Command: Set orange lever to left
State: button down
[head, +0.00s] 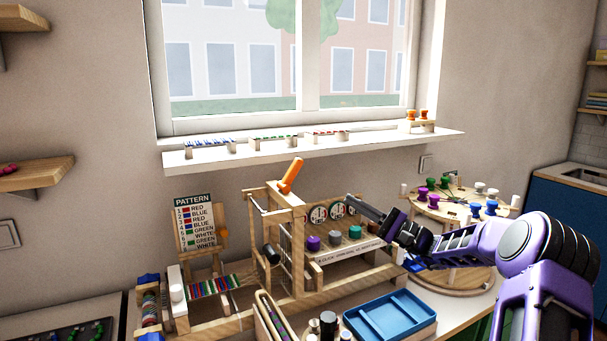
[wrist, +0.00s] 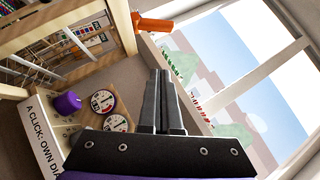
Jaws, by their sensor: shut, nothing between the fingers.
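The orange lever (head: 291,176) sticks up from the top of the wooden frame (head: 276,196), its upper end tilted to the right in the head view. In the wrist view the orange lever (wrist: 153,24) lies near the top centre, beyond my fingertips. My gripper (head: 350,199) is shut and empty, to the right of the lever and a little lower in the head view, apart from it. In the wrist view my gripper's fingers (wrist: 161,76) are pressed together and point towards the window side. The lever's pivot is hard to make out.
Purple, grey and green knobs (head: 334,237) with dials (head: 318,214) sit below my gripper. A pattern board (head: 194,223) stands at the left. A blue tray (head: 390,318) lies in front. A round peg table (head: 450,208) is at the right. The windowsill (head: 310,149) runs behind.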

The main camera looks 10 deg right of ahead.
aim_at(291, 175)
jog(key=shift+d, duration=0.1)
jog(key=s+a+r+p+x, duration=0.1)
jog(key=s+x, duration=0.1)
jog(key=x, duration=1)
jog(key=shift+a+r, duration=0.25)
jog(key=shift+a, duration=0.05)
